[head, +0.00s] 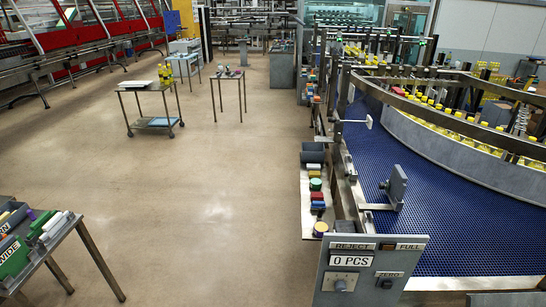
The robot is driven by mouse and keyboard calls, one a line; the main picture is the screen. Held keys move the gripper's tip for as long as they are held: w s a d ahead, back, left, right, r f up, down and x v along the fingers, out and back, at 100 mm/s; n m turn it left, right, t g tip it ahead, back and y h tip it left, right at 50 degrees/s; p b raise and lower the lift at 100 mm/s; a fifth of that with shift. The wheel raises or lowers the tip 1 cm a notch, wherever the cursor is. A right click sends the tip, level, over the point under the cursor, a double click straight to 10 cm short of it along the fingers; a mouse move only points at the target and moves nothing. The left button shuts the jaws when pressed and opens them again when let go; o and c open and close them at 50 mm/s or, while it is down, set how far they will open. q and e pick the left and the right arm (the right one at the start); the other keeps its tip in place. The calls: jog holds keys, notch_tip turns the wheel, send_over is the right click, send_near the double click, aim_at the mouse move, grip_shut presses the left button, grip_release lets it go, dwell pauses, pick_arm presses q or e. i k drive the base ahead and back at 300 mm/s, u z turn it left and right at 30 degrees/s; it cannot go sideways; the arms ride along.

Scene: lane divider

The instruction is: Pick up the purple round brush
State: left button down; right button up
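A small purple piece (31,214) shows among the items on the table at the lower left of the head view. It may be the purple round brush, but it is too small and too crowded by other items to tell its shape. Neither of my grippers is in view.
The lower-left table (74,222) holds green and white items and is cut off by the picture edge. A wheeled cart (133,86) and a small table (227,75) stand farther back. A blue conveyor (440,215) and control panel (372,270) fill the right. The middle floor (200,200) is clear.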

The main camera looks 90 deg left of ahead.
aim_at(29, 213)
jog(key=z, duration=0.1)
jog(key=k, duration=1.55)
jog(key=u, duration=2.05)
